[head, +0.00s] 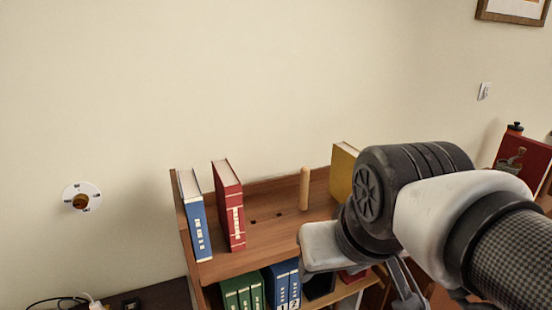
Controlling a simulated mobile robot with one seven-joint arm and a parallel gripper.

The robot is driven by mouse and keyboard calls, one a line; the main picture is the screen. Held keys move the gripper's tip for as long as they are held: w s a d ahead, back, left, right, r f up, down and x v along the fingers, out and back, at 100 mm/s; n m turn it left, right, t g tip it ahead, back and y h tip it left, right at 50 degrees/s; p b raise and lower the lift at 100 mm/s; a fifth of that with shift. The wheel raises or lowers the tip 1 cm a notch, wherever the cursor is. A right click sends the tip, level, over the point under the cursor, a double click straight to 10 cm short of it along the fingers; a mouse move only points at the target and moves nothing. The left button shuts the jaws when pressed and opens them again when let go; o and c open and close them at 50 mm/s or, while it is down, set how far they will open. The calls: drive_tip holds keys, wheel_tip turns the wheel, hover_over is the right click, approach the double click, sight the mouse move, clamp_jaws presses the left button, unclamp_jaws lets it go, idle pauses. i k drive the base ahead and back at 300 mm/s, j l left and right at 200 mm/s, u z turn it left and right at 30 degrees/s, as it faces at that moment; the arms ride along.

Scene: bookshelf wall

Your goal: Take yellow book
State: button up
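The yellow book (343,171) stands upright on the top shelf of the wooden bookshelf (270,240), toward its right side. Only its upper left part shows; my arm covers the rest. My gripper (405,292) hangs at the lower edge of the head view, below my wrist and in front of the shelf. Only part of its fingers shows, so I cannot tell whether it is open or shut, or whether it touches anything.
A blue book (194,215) and a red book (229,205) stand on the top shelf's left. A wooden peg (304,188) stands between the red and yellow books. A red box-like object (520,160) is at far right.

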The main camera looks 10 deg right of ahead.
sight(344, 156)
drive_tip(key=i+j+z, duration=0.1)
drive_tip(key=z, duration=0.55)
drive_tip(key=i+l+z, duration=0.25)
drive_tip(key=l, duration=0.15)
drive_tip(key=i+l+z, duration=0.25)
drive_tip(key=k+l, duration=0.1)
drive_tip(key=l, duration=0.05)
